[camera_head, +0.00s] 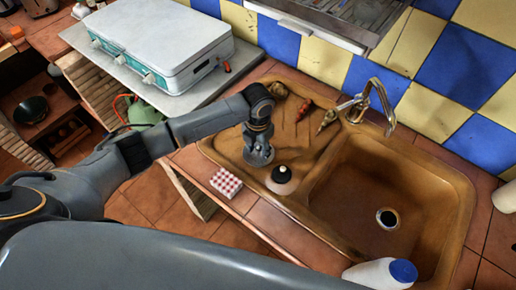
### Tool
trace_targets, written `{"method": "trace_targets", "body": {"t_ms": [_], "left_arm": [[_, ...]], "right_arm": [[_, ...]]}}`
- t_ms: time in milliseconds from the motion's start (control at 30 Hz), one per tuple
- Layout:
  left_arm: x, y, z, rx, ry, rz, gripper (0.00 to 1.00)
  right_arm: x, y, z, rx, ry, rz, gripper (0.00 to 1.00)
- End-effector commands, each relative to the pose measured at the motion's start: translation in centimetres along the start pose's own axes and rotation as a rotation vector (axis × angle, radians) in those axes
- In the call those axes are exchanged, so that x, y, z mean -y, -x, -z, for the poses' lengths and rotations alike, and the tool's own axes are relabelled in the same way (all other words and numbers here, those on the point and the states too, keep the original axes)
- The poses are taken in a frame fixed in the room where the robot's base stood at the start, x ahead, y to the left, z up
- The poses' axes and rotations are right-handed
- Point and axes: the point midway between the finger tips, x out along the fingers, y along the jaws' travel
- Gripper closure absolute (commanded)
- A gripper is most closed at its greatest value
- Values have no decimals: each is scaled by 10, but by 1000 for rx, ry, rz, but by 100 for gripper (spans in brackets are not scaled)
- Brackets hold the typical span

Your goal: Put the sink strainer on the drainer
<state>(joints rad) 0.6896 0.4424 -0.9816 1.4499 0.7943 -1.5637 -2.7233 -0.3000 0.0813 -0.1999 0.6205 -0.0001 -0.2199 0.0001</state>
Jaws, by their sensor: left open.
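The tan sink has a ribbed drainer (228,143) on the left and a deep basin (350,199) on the right. A round metal piece with a dark centre (388,218) sits at the basin's drain; I cannot tell whether it is the strainer or only the drain ring. My left gripper (259,159) points down over the drainer, open, just left of and behind that dark thing. Its fingertips are small and partly merged in view. My right gripper is out of view.
A red item (303,111) and a brass-coloured item (327,119) lie at the drainer's back. The tap (374,104) rises behind the basin. A checkered box (226,182) and a blue-capped white bottle (382,274) stand along the front edge.

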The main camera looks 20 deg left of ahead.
Motion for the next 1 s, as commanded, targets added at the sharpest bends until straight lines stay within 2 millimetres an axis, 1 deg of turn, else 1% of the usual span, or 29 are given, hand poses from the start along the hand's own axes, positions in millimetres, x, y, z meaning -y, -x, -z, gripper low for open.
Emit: {"method": "trace_targets", "body": {"t_ms": [67, 167, 267, 500, 600, 700, 800, 1000], "left_arm": [[0, 5, 0, 1, 0, 0, 60], [0, 16, -2, 5, -1, 1, 60], [0, 34, -1, 5, -2, -1, 60], [0, 86, -2, 5, -1, -1, 60], [0, 103, -1, 4, -1, 0, 60], [0, 115, -1, 2, 0, 0, 60], [0, 121, 0, 1, 0, 0, 60], [0, 123, 0, -1, 0, 1, 60]], "right_arm": [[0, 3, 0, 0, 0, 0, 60], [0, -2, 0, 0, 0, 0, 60], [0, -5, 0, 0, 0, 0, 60], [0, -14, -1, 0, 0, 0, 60], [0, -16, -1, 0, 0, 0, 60], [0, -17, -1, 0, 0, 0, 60], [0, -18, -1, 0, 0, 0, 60], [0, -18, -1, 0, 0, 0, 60]]}}
